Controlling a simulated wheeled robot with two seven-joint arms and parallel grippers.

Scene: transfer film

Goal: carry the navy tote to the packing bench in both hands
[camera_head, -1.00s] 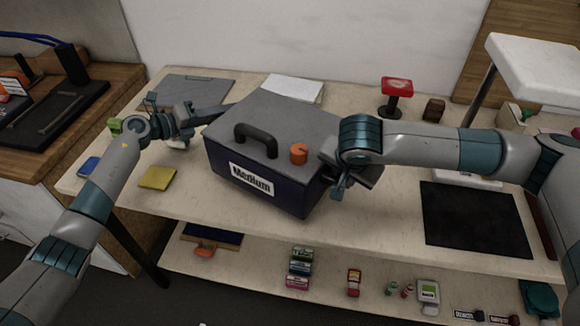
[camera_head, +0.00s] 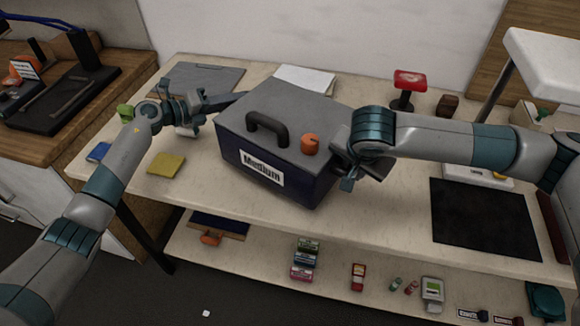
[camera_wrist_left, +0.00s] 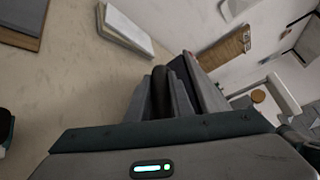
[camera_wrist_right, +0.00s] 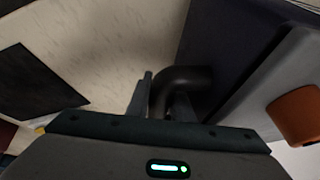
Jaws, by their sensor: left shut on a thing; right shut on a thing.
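The navy tote (camera_head: 232,160) has a grey lid (camera_head: 315,108), a black top handle (camera_head: 267,130), an orange knob (camera_head: 310,145) and a "Medium" label (camera_head: 263,169). It looks level over the pale bench top (camera_head: 230,206); I cannot tell whether its base touches. My left gripper (camera_head: 232,100) is at its left side, shut on a dark side handle (camera_wrist_left: 160,92), which the left wrist view shows between the fingers. My right gripper (camera_head: 345,168) is at its right side, shut on a black side handle (camera_wrist_right: 185,78) in the right wrist view.
A yellow pad (camera_head: 166,164) and a green block (camera_head: 125,112) lie left of the tote. A red-topped stand (camera_head: 410,80) and papers (camera_head: 304,77) are behind. A black mat (camera_head: 484,218) lies right. A lower shelf (camera_head: 270,262) holds several small items.

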